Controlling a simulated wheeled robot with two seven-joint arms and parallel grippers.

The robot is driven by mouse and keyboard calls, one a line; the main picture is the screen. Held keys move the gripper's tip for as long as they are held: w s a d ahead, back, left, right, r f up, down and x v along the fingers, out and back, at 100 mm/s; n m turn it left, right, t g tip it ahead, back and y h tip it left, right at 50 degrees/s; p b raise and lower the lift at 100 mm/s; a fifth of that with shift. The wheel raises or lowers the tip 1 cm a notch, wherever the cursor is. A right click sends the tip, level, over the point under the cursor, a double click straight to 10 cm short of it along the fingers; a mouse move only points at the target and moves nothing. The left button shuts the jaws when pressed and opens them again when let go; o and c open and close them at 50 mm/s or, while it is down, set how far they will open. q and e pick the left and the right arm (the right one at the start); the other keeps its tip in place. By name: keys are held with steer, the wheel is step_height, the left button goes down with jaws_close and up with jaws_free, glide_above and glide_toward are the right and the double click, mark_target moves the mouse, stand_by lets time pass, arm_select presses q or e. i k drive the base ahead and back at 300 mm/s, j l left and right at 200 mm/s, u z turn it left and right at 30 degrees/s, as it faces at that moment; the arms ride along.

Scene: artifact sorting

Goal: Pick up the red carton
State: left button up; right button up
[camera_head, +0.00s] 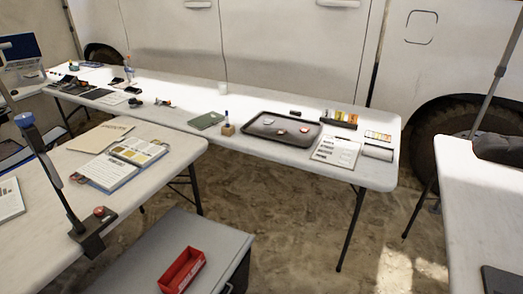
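A small open-topped red carton (181,270) sits on the grey top of a low case (215,238) at the bottom centre of the head view. Its long side runs diagonally from lower left to upper right. Nothing touches it in view. Neither of my grippers shows in this view.
A white table (185,150) with a book and a clamped stand (65,195) is at the left. A long white table (270,150) behind bears a dark tray (262,129). Another table (480,215) stands at the right. Bare ground lies between them.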

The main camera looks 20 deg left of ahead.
mark_target(180, 276)
steer(key=u, duration=1.15)
